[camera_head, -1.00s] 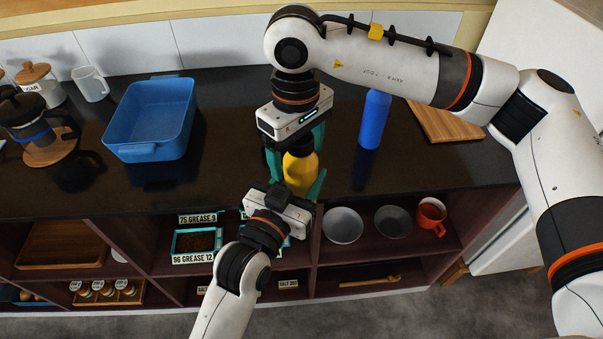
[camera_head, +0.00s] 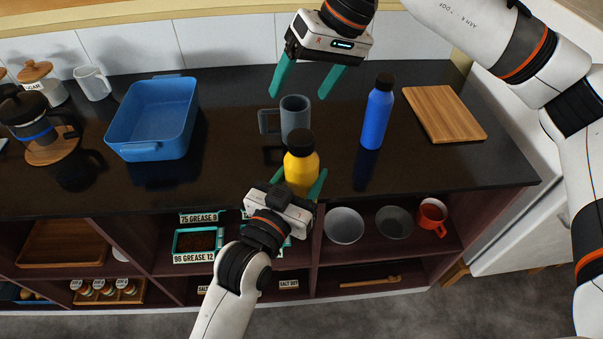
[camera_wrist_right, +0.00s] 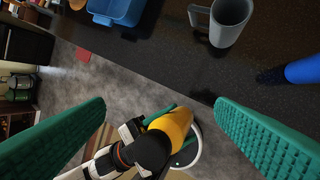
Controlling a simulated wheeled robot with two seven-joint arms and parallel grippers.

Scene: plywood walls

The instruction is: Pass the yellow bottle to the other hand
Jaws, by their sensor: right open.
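The yellow bottle (camera_head: 300,170) with a black cap is upright at the front edge of the counter in the head view. My left gripper (camera_head: 308,187) is around it from the front, with green fingers on both sides of its lower body. The bottle also shows in the right wrist view (camera_wrist_right: 172,127), cap toward the camera. My right gripper (camera_head: 307,80) is open and empty above and behind the bottle, its green fingers pointing down. In the right wrist view its fingers (camera_wrist_right: 160,135) are wide apart, with the bottle beyond them.
A grey mug (camera_head: 294,115) stands on the dark counter behind the bottle. A blue tub (camera_head: 150,151) is to the left. Open shelves with bowls (camera_head: 343,226) lie below the counter.

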